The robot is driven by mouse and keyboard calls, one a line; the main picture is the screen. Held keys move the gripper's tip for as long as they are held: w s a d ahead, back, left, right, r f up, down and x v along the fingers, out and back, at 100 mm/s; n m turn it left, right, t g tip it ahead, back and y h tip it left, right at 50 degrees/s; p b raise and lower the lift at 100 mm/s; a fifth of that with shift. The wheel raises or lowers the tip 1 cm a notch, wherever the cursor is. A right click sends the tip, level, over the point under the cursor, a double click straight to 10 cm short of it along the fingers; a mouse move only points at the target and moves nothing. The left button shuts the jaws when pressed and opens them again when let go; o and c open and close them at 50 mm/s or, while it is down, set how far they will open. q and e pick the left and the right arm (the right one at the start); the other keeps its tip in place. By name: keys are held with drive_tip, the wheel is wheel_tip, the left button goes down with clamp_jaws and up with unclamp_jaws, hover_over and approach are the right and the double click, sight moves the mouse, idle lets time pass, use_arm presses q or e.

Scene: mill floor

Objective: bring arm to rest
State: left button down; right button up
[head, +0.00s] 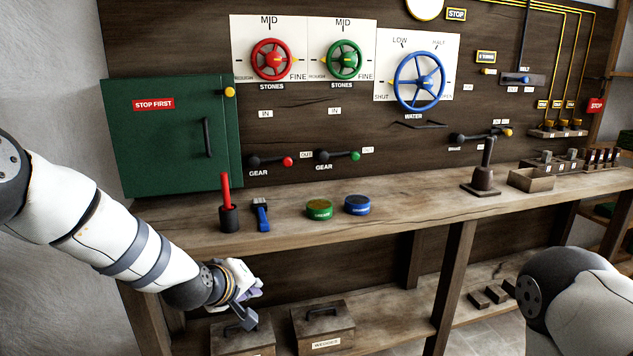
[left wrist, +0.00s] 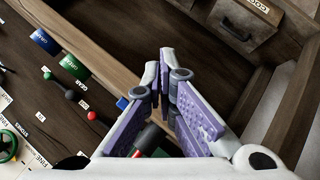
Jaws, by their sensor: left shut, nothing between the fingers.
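My left arm comes in from the left in the head view. Its gripper (head: 247,306) hangs in front of the bench, below the front edge of the top, and points down. In the left wrist view the two purple-padded fingers (left wrist: 166,72) meet at their tips, with nothing between them. The gripper touches no object that I can see. My right arm shows only as a white and dark link at the lower right of the head view; its gripper is out of view.
The wooden bench top (head: 412,208) holds a red-handled tool in a dark cup (head: 229,218), a blue brush (head: 261,215), a green tin (head: 319,210) and a blue tin (head: 357,205). Lidded boxes (head: 323,331) stand on the lower shelf. A green cabinet (head: 165,150) hangs behind.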

use_arm(q)
drive_tip(key=s+a+f+m+g+y, duration=0.1)
drive_tip(key=s+f+g, duration=0.1)
drive_tip(key=s+f, duration=0.55)
drive_tip(key=s+a+f+m+g, duration=0.2)
drive_tip(key=s+f, duration=0.3)
drive_tip(key=s, duration=0.6)
drive_tip(key=s+a+f+m+g+y, duration=0.1)
drive_tip(key=s+f+g, duration=0.1)
drive_tip(key=s+f, duration=0.65)
drive_tip(key=s+a+r+m+g, duration=0.1)
drive_tip(key=s+a+g, duration=0.1)
drive_tip(key=s, duration=0.9)
drive_tip(key=s+a+m+g, duration=0.2)
drive_tip(key=s+a+g, duration=0.1)
drive_tip(key=s, duration=0.9)
drive_tip(key=shift+s+r+y, duration=0.15)
drive_tip(key=shift+r+y, duration=0.2)
drive_tip(key=shift+y, duration=0.05)
drive_tip(key=shift+a, duration=0.1)
